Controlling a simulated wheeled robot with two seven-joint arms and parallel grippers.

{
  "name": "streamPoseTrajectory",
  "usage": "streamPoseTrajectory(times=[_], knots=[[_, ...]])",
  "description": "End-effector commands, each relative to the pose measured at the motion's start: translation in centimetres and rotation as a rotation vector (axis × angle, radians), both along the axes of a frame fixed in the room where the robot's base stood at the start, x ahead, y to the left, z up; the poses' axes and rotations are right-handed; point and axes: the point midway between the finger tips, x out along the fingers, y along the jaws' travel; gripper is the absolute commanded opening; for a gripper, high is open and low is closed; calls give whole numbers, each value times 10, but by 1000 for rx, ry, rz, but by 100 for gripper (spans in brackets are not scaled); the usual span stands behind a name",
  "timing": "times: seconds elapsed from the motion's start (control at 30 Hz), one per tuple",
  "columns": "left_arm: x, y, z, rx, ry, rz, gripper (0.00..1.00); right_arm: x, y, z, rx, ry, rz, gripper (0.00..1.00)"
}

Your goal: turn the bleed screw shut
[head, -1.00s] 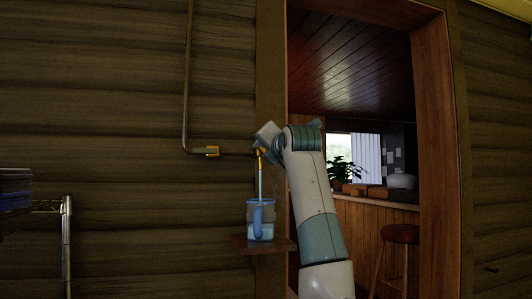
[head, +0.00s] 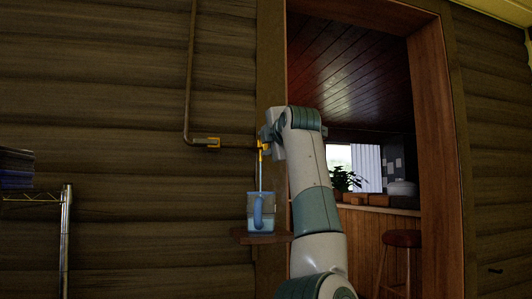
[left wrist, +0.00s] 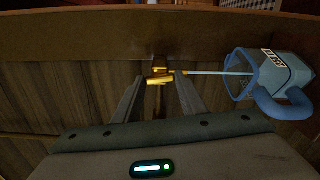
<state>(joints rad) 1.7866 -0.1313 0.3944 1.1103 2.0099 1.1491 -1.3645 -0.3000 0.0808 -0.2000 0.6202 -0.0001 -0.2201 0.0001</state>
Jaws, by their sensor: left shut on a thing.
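The brass bleed screw (head: 263,146) sits at the end of the pipe, on the wooden door post. It also shows in the left wrist view (left wrist: 160,80), between the finger tips. My left gripper (head: 267,138) is at the screw and shut on it; its fingers partly hide the fitting. A thin pale blue stream (head: 261,173) runs from the brass outlet straight down into the blue clear jug (head: 261,212). The jug stands upright with some liquid in it. My right gripper is not in view.
The jug stands on a small wooden shelf (head: 250,238) below the screw. A pipe (head: 190,75) with a brass fitting (head: 213,143) runs along the log wall. A wire rack (head: 65,215) stands at left. Behind the doorway are a stool (head: 401,239) and a plant (head: 344,179).

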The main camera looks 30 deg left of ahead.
Motion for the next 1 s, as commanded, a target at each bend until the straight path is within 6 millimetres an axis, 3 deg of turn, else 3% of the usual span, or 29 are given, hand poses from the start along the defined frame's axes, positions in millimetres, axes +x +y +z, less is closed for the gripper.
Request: streamPoseTrajectory(times=[0.23,0.8,0.83,0.87,0.9,1.0], knots=[[1,0,-3,83,100,-1,15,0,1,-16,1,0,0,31],[1,0,-1,113,137,0,15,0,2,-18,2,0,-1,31],[1,0,-1,113,137,0,42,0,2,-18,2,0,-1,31],[1,0,-1,113,137,0,49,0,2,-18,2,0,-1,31],[1,0,-1,113,137,0,56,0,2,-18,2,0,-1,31],[1,0,-1,113,136,0,56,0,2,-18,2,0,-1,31]])
